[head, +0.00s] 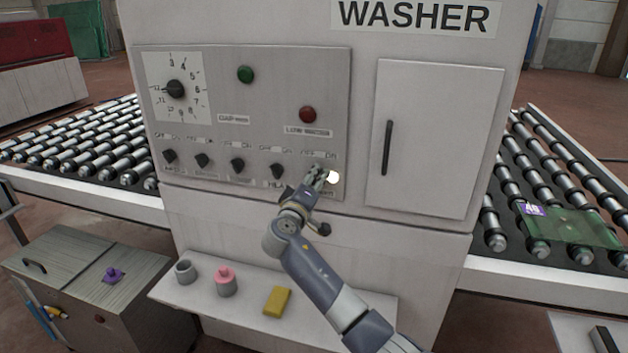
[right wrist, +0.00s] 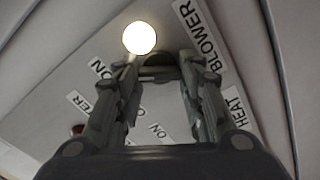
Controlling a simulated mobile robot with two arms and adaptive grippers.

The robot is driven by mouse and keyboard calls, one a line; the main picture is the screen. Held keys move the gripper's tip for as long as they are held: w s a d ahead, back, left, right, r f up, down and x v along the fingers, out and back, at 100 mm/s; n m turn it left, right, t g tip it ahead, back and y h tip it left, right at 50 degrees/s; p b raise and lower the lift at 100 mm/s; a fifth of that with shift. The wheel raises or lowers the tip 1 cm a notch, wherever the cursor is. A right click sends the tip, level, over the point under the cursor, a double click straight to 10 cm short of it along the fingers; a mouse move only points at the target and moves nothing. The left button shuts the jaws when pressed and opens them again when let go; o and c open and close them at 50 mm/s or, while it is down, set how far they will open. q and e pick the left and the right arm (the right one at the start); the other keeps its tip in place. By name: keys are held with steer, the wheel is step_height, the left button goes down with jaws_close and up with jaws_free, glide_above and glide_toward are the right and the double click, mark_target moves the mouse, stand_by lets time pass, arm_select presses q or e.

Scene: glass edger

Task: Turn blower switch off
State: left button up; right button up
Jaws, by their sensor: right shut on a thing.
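The blower switch (right wrist: 158,62) is a dark knob by the BLOWER label (right wrist: 200,35) in the right wrist view. My right gripper (head: 318,173) is at the rightmost switch of the lower row on the washer panel, and its fingers hide that switch in the head view. In the right wrist view the fingers (right wrist: 160,80) are on both sides of the knob, shut on it. A bright white lamp (head: 333,177) glows right beside the fingertips; it also shows in the right wrist view (right wrist: 139,37). The knob's exact angle is hard to tell. My left gripper is not in view.
Several similar black knobs, the closest one (head: 277,171), stand left of my gripper. A green button (head: 245,74), a red button (head: 307,114) and a dial (head: 175,89) are above. A cabinet door (head: 440,140) is to the right. A shelf (head: 250,312) juts out below.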

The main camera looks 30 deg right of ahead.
steer(key=n+p, duration=0.1)
steer(key=n, duration=0.2)
steer(key=shift+p, duration=0.3)
steer(key=n+p, duration=0.2)
steer(key=n, duration=0.2)
steer(key=n+p, duration=0.3)
steer(key=n, duration=0.1)
steer(key=shift+f+n, duration=0.1)
steer(key=shift+n, duration=0.2)
steer(key=shift+f+n, duration=0.1)
steer(key=shift+n, duration=0.4)
steer(key=shift+n+p, duration=0.3)
steer(key=shift+p, duration=0.05)
steer(key=o, duration=1.1)
steer(key=shift+c, duration=0.2)
steer(key=shift+a, duration=0.1)
steer(key=v, duration=1.2)
steer(key=shift+f, duration=0.15)
